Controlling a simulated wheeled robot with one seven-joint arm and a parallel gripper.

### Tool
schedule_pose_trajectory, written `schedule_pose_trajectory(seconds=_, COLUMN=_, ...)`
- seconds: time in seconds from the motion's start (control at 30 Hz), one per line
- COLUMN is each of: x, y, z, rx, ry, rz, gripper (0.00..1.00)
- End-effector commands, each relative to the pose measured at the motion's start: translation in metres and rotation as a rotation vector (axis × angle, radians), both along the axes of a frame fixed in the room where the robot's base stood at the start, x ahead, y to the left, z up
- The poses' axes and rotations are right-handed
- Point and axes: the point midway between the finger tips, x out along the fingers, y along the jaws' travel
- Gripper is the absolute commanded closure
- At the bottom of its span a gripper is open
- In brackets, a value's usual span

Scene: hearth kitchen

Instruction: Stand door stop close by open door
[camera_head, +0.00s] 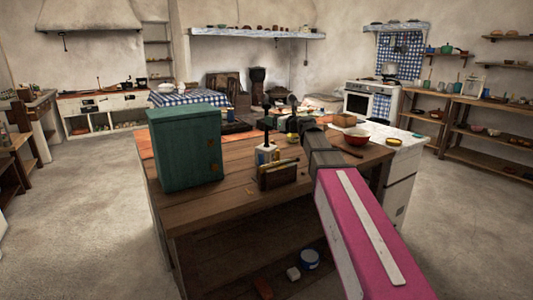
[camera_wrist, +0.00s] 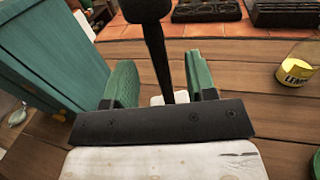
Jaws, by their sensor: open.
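A teal cabinet (camera_head: 187,150) stands at the left of the wooden table, with orange-brown fittings on its right edge. It fills the left of the wrist view (camera_wrist: 45,55). I cannot tell from these views how far its door is open. My gripper (camera_wrist: 162,88) is open, with a green pad on either side, to the right of the cabinet above the table. A dark stem with a thick top (camera_wrist: 150,12) and a small white piece show between and beyond the pads; I cannot tell what they belong to. I cannot single out the door stop with certainty.
A yellow lemon-labelled jar (camera_wrist: 297,72) stands right of my gripper. A red bowl (camera_head: 356,136) sits farther right on the table (camera_head: 210,208). A brown wooden holder (camera_head: 278,175) is near the front edge. Bare boards lie in front of the cabinet.

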Motion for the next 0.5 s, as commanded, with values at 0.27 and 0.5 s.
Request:
schedule_pose_trajectory(seconds=0.27, x=0.026, y=0.030, z=-0.001, rx=0.000, ry=0.000, rz=0.001, gripper=0.49)
schedule_pose_trajectory(seconds=0.5, x=0.027, y=0.034, z=-0.001, rx=-0.001, ry=-0.001, rz=0.001, gripper=0.49)
